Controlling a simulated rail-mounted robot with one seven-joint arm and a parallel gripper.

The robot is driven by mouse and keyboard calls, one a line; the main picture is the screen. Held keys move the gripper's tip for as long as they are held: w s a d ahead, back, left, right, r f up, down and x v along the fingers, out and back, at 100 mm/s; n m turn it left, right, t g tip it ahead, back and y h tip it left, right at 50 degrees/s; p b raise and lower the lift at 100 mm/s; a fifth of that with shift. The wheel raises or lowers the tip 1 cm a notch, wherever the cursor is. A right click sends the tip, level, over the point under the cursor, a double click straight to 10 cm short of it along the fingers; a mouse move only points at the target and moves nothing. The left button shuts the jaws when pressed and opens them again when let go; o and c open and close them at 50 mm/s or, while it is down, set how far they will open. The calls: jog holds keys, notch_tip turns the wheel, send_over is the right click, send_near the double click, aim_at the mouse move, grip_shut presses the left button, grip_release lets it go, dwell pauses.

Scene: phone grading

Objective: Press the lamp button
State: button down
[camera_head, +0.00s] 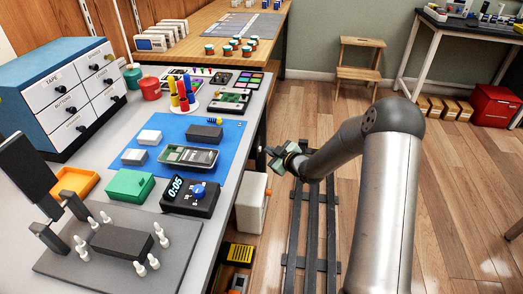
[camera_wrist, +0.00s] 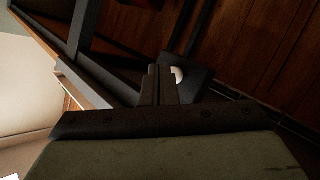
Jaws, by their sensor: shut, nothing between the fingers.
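In the wrist view, a small pale round cap (camera_wrist: 177,75) sits on a dark square block (camera_wrist: 198,78). It may be the lamp button, but I cannot tell for certain. My gripper (camera_wrist: 158,71) has its two dark fingers together and empty. The fingertips overlap the left part of the block in the picture, and I cannot tell whether they touch it. In the head view, my gripper (camera_head: 274,158) is past the right edge of the grey worktable (camera_head: 115,200), over the floor side. I cannot make out a lamp button in the head view.
A blue mat (camera_head: 222,142) with phone parts, a timer (camera_head: 190,197) and a green box (camera_head: 130,186) are on the worktable. A white box (camera_head: 250,203) is below its right edge. A wooden step stool (camera_head: 358,62) stands at the back wall. Floor is open at right.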

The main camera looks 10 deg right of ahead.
jog(key=shift+w+a+b, duration=0.1)
jog(key=shift+a+b, duration=0.2)
jog(key=shift+a, duration=0.15)
dwell(0.5)
jog(key=shift+s+d, duration=0.25)
jog(key=shift+d, duration=0.6)
jog(key=s+d+p, duration=0.1)
jog(key=d, duration=0.4)
jog(key=shift+s+d, duration=0.35)
jog(key=shift+d, duration=0.05)
